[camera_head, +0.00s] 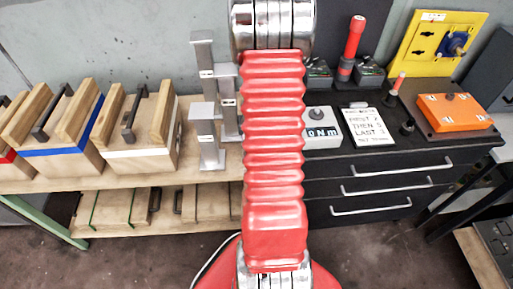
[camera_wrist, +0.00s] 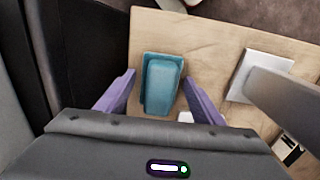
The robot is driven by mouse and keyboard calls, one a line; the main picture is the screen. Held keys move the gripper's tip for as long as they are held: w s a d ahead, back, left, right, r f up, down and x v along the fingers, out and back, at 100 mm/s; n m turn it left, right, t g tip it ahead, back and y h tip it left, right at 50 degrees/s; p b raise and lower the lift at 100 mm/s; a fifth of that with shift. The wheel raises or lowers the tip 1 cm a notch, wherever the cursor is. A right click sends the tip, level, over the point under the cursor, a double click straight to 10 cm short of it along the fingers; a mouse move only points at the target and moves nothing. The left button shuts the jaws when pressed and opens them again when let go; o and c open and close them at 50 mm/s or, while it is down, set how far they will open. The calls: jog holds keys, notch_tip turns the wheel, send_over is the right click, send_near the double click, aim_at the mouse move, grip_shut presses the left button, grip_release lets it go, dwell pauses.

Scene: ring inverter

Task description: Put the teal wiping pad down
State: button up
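The teal wiping pad (camera_wrist: 161,85) has a flat base with a raised rounded block on top. In the wrist view it lies over the pale wooden surface, between the purple fingers of my gripper (camera_wrist: 160,78). The fingers stand on either side of the pad, with a narrow gap at the left finger and a very small one at the right. My gripper looks open around the pad. In the head view my red arm covers the middle, and the gripper and the pad are hidden.
A grey metal stand (camera_head: 208,100) is on the wooden bench (camera_head: 215,180); a grey upright with a square plate (camera_wrist: 262,72) is right of the pad. Wooden boxes (camera_head: 140,125) stand left. The black cabinet (camera_head: 370,185) at right holds a sign and an orange box (camera_head: 452,112).

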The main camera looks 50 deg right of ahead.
jog(key=shift+o, duration=0.2)
notch_tip(320, 180, up, 12)
dwell(0.8)
jog(key=shift+r, duration=0.1)
dwell(0.6)
jog(key=a+r+n+t, duration=0.2)
jog(key=a+r, duration=0.4)
jog(key=a, duration=0.6)
jog(key=s+a+r+n+t, duration=0.1)
jog(key=a+r+n, duration=0.3)
jog(key=a, duration=0.8)
jog(key=s+a+r+n+t, duration=0.1)
jog(key=a+r+n+t, duration=0.1)
jog(key=a+r, duration=0.5)
jog(key=a+n, duration=0.1)
jog(key=a, duration=0.5)
jog(key=shift+r+n+t, duration=0.3)
jog(key=shift+r+n, duration=0.1)
jog(key=shift+c, duration=0.4)
